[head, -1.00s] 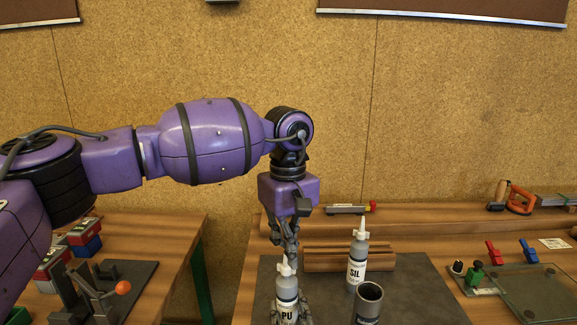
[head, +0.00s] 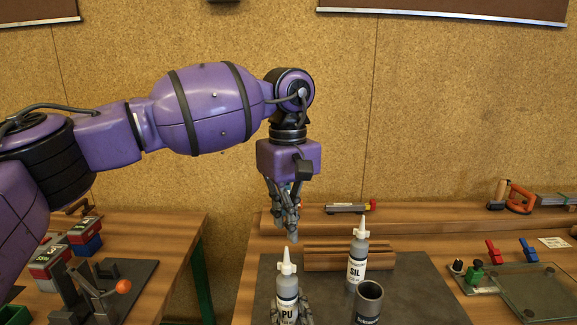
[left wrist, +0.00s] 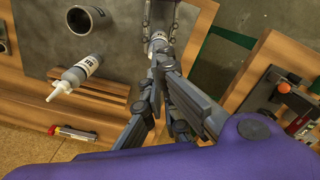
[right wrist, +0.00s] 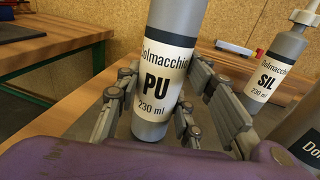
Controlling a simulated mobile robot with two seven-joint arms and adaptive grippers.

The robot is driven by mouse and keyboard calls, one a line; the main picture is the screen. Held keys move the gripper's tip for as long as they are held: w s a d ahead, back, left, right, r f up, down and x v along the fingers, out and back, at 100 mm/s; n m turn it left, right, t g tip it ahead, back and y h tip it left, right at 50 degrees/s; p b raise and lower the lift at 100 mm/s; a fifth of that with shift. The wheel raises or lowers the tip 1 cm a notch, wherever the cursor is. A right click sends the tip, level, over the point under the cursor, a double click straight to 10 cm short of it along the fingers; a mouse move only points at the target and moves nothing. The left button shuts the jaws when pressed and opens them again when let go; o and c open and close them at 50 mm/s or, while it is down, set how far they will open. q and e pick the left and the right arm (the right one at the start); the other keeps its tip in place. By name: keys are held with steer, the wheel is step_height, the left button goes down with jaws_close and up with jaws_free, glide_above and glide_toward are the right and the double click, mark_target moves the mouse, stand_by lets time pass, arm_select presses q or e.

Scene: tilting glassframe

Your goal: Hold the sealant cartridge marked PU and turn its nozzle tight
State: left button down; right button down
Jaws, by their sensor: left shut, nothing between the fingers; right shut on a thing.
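The grey cartridge marked PU (head: 287,298) stands upright at the front of the dark mat, with a white nozzle (head: 286,263) on top. My right gripper (right wrist: 165,95) is shut around the PU cartridge's body, a finger on each side; its label (right wrist: 157,84) faces the right wrist camera. My left gripper (head: 294,238) is shut and empty, pointing down just above the nozzle tip, apart from it. In the left wrist view its fingers (left wrist: 160,65) hide much of the PU cartridge. A similar cartridge marked SIL (head: 357,265) stands upright to the right.
An open grey cup (head: 368,302) stands right of the PU cartridge, in front of SIL. A slatted wooden block (head: 325,258) lies behind. A glass plate (head: 535,290) with red, blue and green clamps is at the right. A side bench (head: 165,232) is at the left.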

mark_target(287, 259)
steer(key=shift+d+f, duration=0.1)
steer(key=shift+f, duration=0.05)
arm_select(q)
steer(key=f+m, duration=0.2)
steer(key=m, duration=0.2)
steer(key=f+m, duration=0.1)
steer(key=m, duration=0.3)
steer(key=f+m, duration=0.2)
steer(key=m, duration=0.2)
steer(key=shift+w+a+f+g, duration=0.25)
steer(key=shift+a+f+g, duration=0.05)
arm_select(e)
steer(key=shift+f, duration=0.1)
arm_select(q)
steer(key=shift+f, duration=0.3)
